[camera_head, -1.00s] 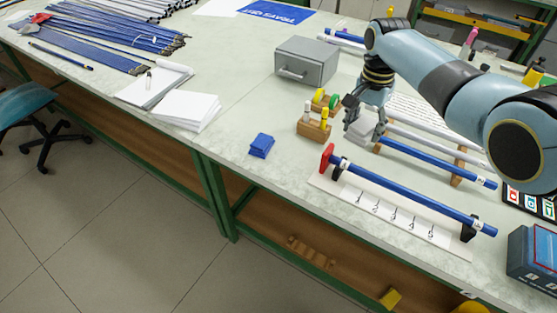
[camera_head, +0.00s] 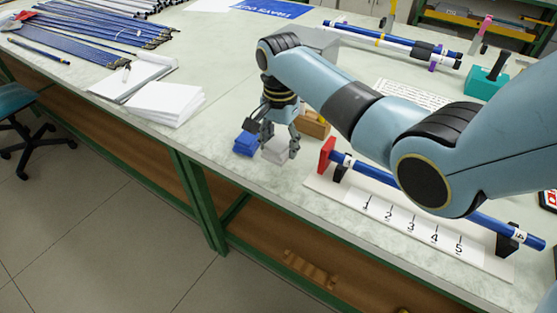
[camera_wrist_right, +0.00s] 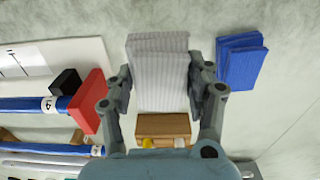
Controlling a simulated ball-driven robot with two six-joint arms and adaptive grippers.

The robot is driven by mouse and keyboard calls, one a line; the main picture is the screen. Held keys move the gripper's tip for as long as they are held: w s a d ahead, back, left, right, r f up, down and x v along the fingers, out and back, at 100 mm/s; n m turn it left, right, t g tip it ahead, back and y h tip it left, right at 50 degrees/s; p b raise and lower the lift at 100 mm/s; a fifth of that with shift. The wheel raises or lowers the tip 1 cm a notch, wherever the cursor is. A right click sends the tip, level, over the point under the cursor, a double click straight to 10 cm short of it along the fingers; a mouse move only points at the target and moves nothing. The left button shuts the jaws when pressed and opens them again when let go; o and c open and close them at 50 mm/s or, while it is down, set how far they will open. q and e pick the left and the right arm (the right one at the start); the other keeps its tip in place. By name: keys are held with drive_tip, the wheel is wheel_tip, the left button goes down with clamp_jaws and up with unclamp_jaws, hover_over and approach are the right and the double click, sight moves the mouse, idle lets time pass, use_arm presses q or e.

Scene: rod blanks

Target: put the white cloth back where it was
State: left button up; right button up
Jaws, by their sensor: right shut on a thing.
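The white cloth (camera_wrist_right: 158,75) is a pale, striped folded pad between the fingers of my right gripper (camera_wrist_right: 160,92) in the right wrist view. In the head view it shows as a pale block (camera_head: 276,150) under my right gripper (camera_head: 279,148), which is shut on it. It is beside the blue folded cloth (camera_head: 245,143), which lies just left of it on the bench. In the wrist view the blue cloth (camera_wrist_right: 241,61) is to the right with a small gap. I cannot tell whether the white cloth touches the bench. My left gripper is out of view.
A wooden block with pegs (camera_wrist_right: 163,126) stands close behind the gripper. The numbered white board (camera_head: 400,222), with a red stop (camera_head: 326,155) and a blue rod (camera_head: 484,217), lies to the right. White paper stacks (camera_head: 165,102) lie left. Bench between papers and blue cloth is clear.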

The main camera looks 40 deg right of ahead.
sight(280, 166)
wheel_tip(280, 166, down, 5)
drive_tip(key=shift+r+b, duration=0.15)
drive_tip(key=shift+b, duration=0.2)
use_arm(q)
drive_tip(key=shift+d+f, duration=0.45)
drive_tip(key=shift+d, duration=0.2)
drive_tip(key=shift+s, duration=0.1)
use_arm(e)
drive_tip(key=o, duration=1.1)
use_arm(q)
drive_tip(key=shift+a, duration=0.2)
use_arm(e)
wheel_tip(280, 166, up, 12)
drive_tip(key=shift+r+p, duration=0.1)
drive_tip(key=shift+p, duration=0.7)
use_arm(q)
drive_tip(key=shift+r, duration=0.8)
